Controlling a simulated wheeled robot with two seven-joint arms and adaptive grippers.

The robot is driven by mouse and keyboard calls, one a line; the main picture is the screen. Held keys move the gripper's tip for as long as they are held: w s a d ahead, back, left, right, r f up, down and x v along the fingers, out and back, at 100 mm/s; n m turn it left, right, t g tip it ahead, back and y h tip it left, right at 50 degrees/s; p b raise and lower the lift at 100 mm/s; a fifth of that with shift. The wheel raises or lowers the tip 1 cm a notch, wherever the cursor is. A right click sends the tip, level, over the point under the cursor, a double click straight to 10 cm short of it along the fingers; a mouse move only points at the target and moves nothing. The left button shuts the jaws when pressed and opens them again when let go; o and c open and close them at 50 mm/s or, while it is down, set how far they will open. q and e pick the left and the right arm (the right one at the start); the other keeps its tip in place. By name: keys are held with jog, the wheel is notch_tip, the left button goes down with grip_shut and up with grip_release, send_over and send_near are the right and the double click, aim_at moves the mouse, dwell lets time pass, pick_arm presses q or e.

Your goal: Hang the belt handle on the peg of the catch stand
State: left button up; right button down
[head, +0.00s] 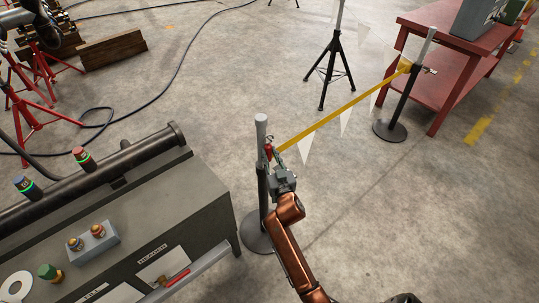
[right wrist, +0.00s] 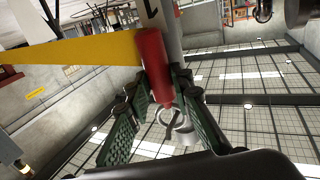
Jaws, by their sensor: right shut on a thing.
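The catch stand (head: 262,190) is a dark post with a light grey top on a round base, beside the workbench. Its light grey post top also shows in the right wrist view (right wrist: 166,28), behind the handle. My right gripper (head: 274,163) is at the upper part of this post, shut on the red belt handle (head: 268,152). In the right wrist view the red handle (right wrist: 154,65) lies between the green finger pads, with a metal ring (right wrist: 169,118) at its end. The yellow belt (head: 335,112) runs taut from the handle. I cannot tell whether the ring is around the peg.
The belt's far end is at another stand (head: 398,105) by a red table (head: 455,60). A grey workbench (head: 150,230) with buttons stands close left of the catch stand. White pennants hang near the belt. A black tripod (head: 330,70) stands behind. Floor right of the arm is clear.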

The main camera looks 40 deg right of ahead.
jog(key=c, duration=1.6)
grip_release()
